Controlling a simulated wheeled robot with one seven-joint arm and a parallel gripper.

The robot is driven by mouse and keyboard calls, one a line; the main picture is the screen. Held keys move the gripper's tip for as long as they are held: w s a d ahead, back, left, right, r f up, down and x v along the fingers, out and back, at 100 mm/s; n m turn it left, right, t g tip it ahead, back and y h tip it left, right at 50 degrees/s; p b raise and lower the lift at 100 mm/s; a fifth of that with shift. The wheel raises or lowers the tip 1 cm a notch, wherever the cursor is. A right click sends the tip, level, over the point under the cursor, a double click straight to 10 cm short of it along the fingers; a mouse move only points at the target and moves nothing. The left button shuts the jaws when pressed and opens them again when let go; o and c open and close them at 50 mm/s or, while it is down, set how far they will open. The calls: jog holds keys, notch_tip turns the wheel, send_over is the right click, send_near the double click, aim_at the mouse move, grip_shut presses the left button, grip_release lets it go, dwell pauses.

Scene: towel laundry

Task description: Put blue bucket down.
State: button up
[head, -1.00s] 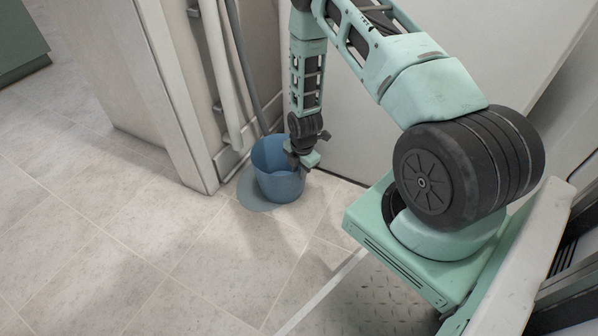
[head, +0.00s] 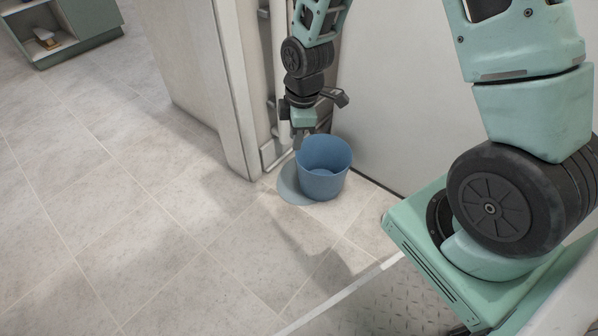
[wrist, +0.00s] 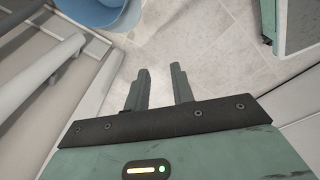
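The blue bucket (head: 323,184) stands upright on the tiled floor, in the corner beside the pale panel. It looks empty, with its open top facing up. My gripper (head: 298,142) is above and behind the bucket's left rim in the head view, holding nothing. In the wrist view the two fingers of my gripper (wrist: 160,80) are spread with clear floor between them. The bucket (wrist: 92,12) shows at the top left of that view, apart from the fingers and partly cut off by the frame edge.
A dark round patch (head: 289,184) lies on the floor at the bucket's left. A pale wall end (head: 240,110) and pipes (wrist: 38,82) are close to my gripper. A green shelf unit (head: 85,38) stands far left. The floor (head: 120,200) at left is clear.

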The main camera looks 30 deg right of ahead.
jog(key=s+a+r+m, duration=0.2)
jog(key=s+a+r, duration=0.4)
jog(key=a+r, duration=0.2)
jog(key=s+a+r+m, duration=0.2)
jog(key=s+r, duration=0.2)
jog(key=s, duration=0.4)
jog(key=s+a+r+m, duration=0.2)
jog(key=s+r, duration=0.3)
jog(key=s, duration=0.3)
jog(key=shift+s+a+g, duration=0.25)
jog(key=shift+a+g, duration=0.15)
jog(key=shift+a, duration=0.3)
notch_tip(320, 180, up, 42)
jog(key=p, duration=4.1)
jog(key=shift+f+p, duration=0.25)
jog(key=shift+p, duration=0.05)
